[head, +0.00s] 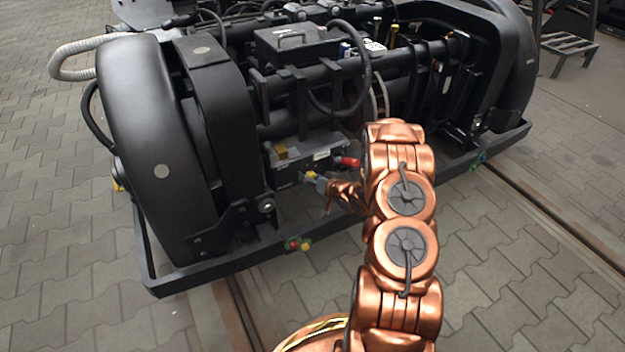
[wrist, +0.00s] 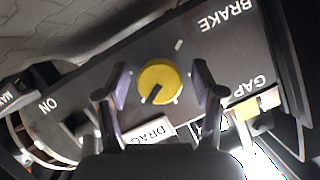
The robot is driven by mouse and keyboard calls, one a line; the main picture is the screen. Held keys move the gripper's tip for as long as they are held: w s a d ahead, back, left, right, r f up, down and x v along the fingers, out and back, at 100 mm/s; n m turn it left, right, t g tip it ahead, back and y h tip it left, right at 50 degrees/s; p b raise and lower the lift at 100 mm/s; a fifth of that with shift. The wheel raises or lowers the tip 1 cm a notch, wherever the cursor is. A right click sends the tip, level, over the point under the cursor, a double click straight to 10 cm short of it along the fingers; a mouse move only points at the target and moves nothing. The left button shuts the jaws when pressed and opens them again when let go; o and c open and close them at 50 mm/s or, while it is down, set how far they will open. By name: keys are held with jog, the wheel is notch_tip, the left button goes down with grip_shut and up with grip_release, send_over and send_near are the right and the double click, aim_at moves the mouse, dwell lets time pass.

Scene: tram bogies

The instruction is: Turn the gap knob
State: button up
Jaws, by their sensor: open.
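A round yellow knob (wrist: 158,81) with a dark pointer line sits on a dark panel (wrist: 205,72) in the wrist view. The pointer line slants toward the lower left of the picture. My gripper (wrist: 158,88) is open, with one finger on each side of the knob and visible gaps between. The word GAP is at the panel's right, upside down, below BRAKE; I cannot tell for certain which part it labels. In the head view, my gripper (head: 318,183) is at the front of a dark control box (head: 298,158), and the knob there is largely hidden.
The box is mounted low on a black bogie (head: 165,150). A red part (head: 348,162) sticks out beside my gripper. A white plate (wrist: 150,132) lettered DRAG, partly covered, lies below the knob in the wrist view. Paving (head: 500,270) at right is clear.

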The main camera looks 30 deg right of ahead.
jog(key=shift+c, duration=0.2)
jog(key=c, duration=1.1)
jog(key=shift+n, duration=0.3)
jog(key=shift+r+n+h, duration=0.1)
jog(key=shift+n+h, duration=0.5)
jog(key=shift+n, duration=0.1)
jog(key=shift+a+n+g+h, duration=0.1)
jog(key=shift+n+g+h, duration=0.2)
jog(key=shift+n+h, duration=0.7)
jog(key=n+h+b, duration=0.1)
jog(key=n+h, duration=0.1)
jog(key=n, duration=0.2)
jog(key=o, duration=1.1)
